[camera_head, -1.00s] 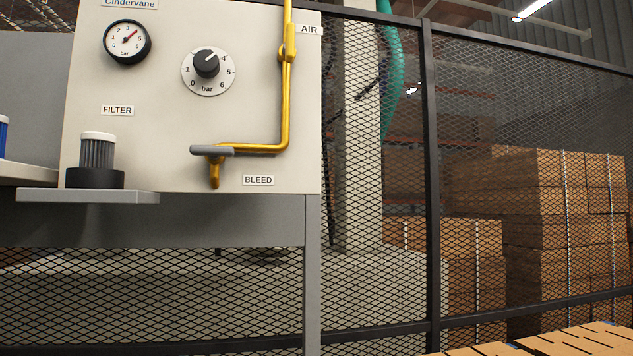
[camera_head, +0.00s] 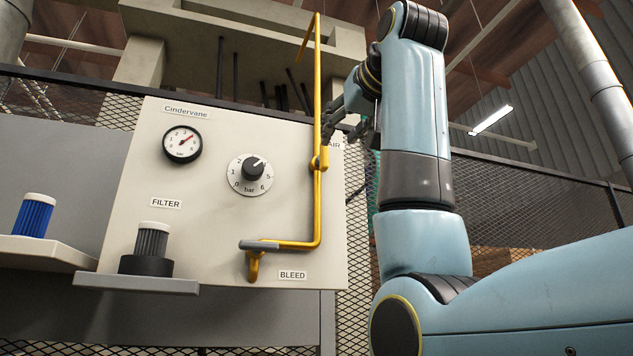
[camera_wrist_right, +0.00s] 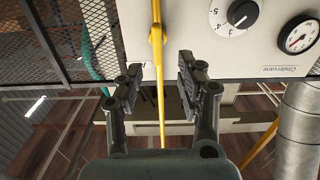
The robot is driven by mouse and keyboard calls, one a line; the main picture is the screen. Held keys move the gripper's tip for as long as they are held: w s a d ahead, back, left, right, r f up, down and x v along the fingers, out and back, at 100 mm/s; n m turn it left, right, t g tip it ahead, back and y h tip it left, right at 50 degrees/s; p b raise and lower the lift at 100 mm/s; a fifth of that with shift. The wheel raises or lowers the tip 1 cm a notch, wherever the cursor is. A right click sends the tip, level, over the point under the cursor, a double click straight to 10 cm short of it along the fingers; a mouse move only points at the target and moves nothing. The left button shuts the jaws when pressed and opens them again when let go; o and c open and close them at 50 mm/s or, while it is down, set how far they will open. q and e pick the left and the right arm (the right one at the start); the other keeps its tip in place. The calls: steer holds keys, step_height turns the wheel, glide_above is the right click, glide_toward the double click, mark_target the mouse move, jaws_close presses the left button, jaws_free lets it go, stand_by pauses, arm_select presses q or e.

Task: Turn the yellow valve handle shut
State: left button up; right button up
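The yellow valve (camera_head: 319,161) sits on the upright yellow pipe at the panel's right edge, beside the AIR label. Its handle appears to lie along the pipe, though the two are hard to tell apart. My right gripper (camera_head: 340,118) is raised close to the pipe, just above and right of the valve. In the right wrist view the picture is inverted; my right gripper (camera_wrist_right: 161,67) is open, its fingers on either side of the yellow bar, with the valve (camera_wrist_right: 157,34) just beyond the fingertips. No contact is visible. My left gripper is out of view.
The panel carries a gauge (camera_head: 182,144), a black regulator knob (camera_head: 252,168) and a grey-handled BLEED valve (camera_head: 259,245). A dark filter (camera_head: 151,241) and a blue filter (camera_head: 33,215) stand on shelves at left. Mesh fencing (camera_head: 520,200) runs behind.

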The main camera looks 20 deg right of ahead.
mark_target(327, 149)
steer(key=w+p, duration=0.1)
steer(key=w, duration=0.2)
steer(key=w+r+p, duration=0.1)
steer(key=w+p, duration=0.1)
steer(key=w, duration=0.1)
steer(key=w+p, duration=0.2)
steer(key=w, duration=0.1)
steer(key=shift+w+d+r, duration=0.1)
steer(key=shift+w+r, duration=0.05)
steer(key=shift+w, duration=0.65)
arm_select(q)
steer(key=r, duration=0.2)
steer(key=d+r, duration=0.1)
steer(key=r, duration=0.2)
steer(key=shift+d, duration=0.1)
arm_select(e)
steer(key=shift+c, duration=0.3)
jaws_close()
